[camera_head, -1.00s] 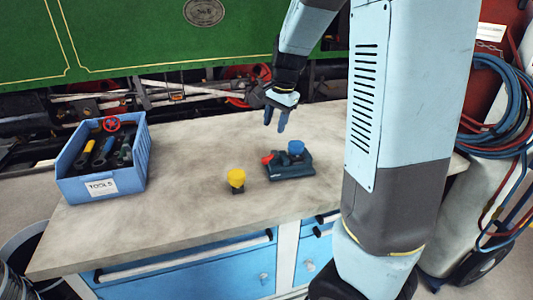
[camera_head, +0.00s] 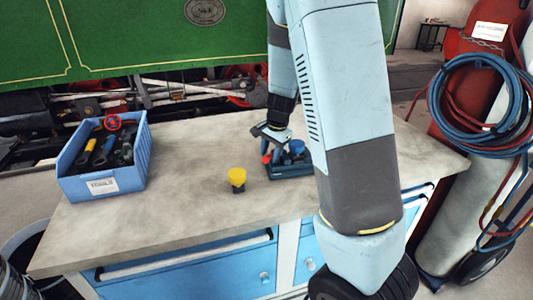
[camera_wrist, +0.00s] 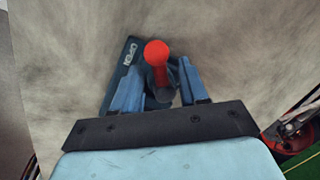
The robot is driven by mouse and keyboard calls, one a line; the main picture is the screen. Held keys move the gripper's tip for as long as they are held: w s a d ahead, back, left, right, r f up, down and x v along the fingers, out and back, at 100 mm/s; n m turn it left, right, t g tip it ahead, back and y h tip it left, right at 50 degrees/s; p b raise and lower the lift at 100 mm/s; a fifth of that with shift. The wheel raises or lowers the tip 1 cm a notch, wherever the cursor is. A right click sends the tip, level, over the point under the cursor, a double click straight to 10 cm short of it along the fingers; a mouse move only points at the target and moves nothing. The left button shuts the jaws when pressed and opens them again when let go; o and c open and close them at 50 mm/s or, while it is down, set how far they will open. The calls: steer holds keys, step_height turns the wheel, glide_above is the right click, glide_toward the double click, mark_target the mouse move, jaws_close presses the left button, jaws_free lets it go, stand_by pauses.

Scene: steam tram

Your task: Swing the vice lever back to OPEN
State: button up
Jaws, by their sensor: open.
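The vice (camera_head: 290,171) is a low dark-blue block on the bench, and its base also shows in the wrist view (camera_wrist: 122,60) with a white "OPEN" marking. Its lever has a red knob (camera_wrist: 157,53), which also shows in the head view (camera_head: 266,158) at the vice's left end. A blue-topped piece (camera_head: 297,146) sits at the vice, partly hidden by my arm. My gripper (camera_wrist: 160,80) is open over the vice, one finger on each side of the red lever. I cannot tell whether either finger touches it.
A yellow-topped piece (camera_head: 237,180) stands on the bench (camera_head: 180,215) left of the vice. A blue tool box (camera_head: 108,183) with several tools stands at the bench's left end. A green tram side rises behind. Hoses and cylinders stand at the right.

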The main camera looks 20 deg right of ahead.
jaws_close()
steer(key=shift+s+d+n, duration=0.1)
steer(key=shift+d+n, duration=0.1)
steer(key=shift+n, duration=0.4)
steer(key=shift+a, duration=0.1)
stand_by(0.4)
jaws_free()
steer(key=shift+s, duration=0.1)
step_height(320, 180, up, 13)
steer(key=s+d, duration=0.1)
steer(key=d, duration=0.1)
steer(key=shift+s+r, duration=0.2)
steer(key=shift+s, duration=0.2)
